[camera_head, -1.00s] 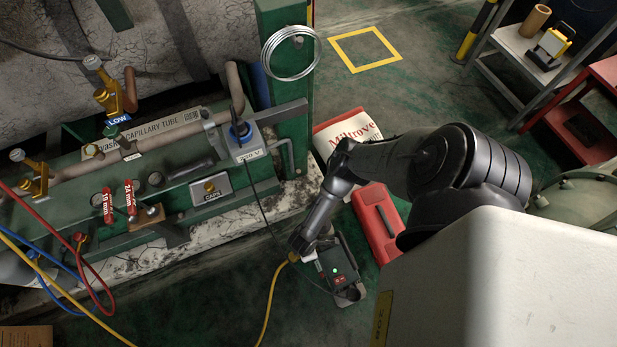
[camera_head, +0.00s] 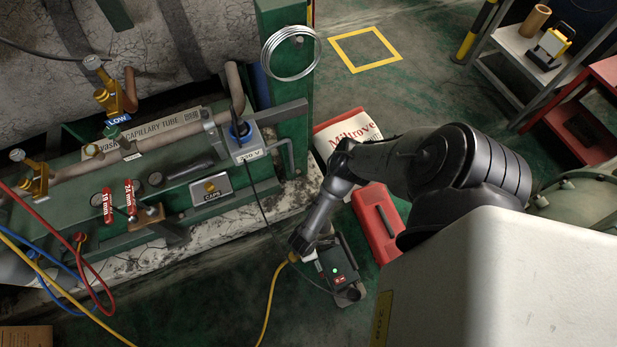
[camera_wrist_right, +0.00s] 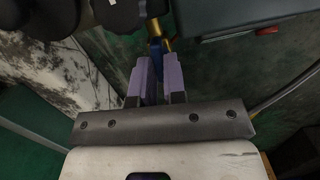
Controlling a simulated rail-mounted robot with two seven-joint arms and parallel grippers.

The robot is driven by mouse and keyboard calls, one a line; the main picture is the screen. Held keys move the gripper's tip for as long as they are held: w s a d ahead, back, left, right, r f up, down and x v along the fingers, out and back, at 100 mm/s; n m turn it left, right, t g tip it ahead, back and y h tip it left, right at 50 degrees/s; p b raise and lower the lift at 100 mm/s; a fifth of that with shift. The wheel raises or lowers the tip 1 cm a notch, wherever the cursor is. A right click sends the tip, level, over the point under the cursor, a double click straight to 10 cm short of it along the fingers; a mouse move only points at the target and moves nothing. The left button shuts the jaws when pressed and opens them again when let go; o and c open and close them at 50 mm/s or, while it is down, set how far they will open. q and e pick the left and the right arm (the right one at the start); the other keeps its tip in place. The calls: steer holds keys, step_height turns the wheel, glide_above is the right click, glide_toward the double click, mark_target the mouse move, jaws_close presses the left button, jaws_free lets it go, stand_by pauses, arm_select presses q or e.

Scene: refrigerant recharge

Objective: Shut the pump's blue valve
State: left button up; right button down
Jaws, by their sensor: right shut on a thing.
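The pump (camera_head: 339,264) is a dark box with a green light and a red switch, standing on the floor beside the machine. Its blue valve (camera_wrist_right: 157,62) shows in the right wrist view as a blue handle below a brass fitting (camera_wrist_right: 155,30). My right gripper (camera_wrist_right: 157,75) has its two purple fingers shut on the blue handle, one on each side. In the head view my right arm reaches down to the pump's left end, and the gripper (camera_head: 300,243) hides the valve there. My left gripper is in neither view.
A yellow hose (camera_head: 268,305) runs from the pump's left end along the floor. A dark cable (camera_head: 275,235) hangs from the machine to the pump. A red case (camera_head: 376,222) lies right of the pump. The green machine (camera_head: 180,185) with gauges and hoses fills the left.

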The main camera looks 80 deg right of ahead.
steer(key=shift+s+r+m+p, duration=0.1)
steer(key=shift+m+p, duration=0.45)
steer(key=shift+m, duration=0.95)
